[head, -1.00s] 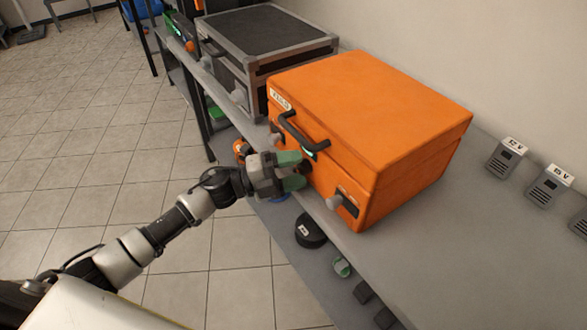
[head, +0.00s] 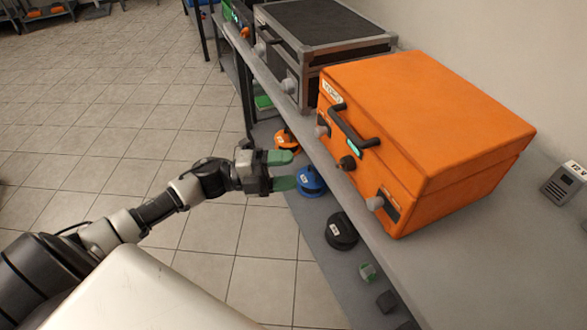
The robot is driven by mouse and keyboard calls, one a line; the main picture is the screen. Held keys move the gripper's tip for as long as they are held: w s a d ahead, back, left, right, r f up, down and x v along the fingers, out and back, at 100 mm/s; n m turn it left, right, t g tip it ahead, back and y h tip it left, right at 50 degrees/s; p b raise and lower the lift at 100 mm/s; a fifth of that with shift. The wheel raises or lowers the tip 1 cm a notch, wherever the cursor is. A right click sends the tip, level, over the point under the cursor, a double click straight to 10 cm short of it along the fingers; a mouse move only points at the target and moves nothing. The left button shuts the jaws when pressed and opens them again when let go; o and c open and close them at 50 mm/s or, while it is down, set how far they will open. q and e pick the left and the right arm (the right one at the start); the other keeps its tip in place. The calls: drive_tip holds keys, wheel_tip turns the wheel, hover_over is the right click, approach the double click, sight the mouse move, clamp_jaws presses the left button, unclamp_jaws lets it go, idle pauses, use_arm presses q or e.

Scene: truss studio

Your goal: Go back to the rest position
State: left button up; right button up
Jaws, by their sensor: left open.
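My left gripper (head: 284,171) is in the head view, left of the bench and clear of the orange case. Its two green-tipped fingers are apart with nothing between them. A gap separates the fingers from the case front. My right gripper is not in view.
The grey bench (head: 480,260) runs along the wall. A black-and-grey case (head: 320,35) stands behind the orange one. On the lower shelf lie an orange spool (head: 287,141), a blue spool (head: 311,182) and a black spool (head: 341,232). Tiled floor (head: 110,120) at left is clear.

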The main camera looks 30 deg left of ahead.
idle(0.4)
use_arm(q)
drive_tip(key=w+a+f+n+t+y+p, duration=0.1)
drive_tip(key=a+f+n+t+y+p, duration=0.15)
drive_tip(key=f+n+y, duration=0.4)
drive_tip(key=w+a+f+n+t+y+p, duration=0.1)
drive_tip(key=a+f+n+t+y, duration=0.25)
drive_tip(key=f+n, duration=0.45)
drive_tip(key=s+a+f+n+g+y+p, duration=0.1)
drive_tip(key=s+f+n+g+y, duration=0.15)
drive_tip(key=s+f, duration=0.45)
drive_tip(key=s+a+f+n+g+y+p, duration=0.1)
drive_tip(key=s+f+n+g+y+p, duration=0.2)
drive_tip(key=f, duration=0.7)
drive_tip(key=s+d+f+n+g, duration=0.2)
drive_tip(key=s+d+f+g, duration=0.1)
drive_tip(key=s, duration=0.7)
drive_tip(key=s+d+f+n+g+y+p, duration=0.1)
drive_tip(key=s+f, duration=0.4)
drive_tip(key=s, duration=0.5)
drive_tip(key=s+d+f+n+g+p, duration=0.1)
drive_tip(key=s+d+f+n+g, duration=0.2)
drive_tip(key=s, duration=0.8)
wheel_tip(320, 180, down, 2)
drive_tip(key=shift+d+g, duration=1.15)
drive_tip(key=shift+d, duration=0.05)
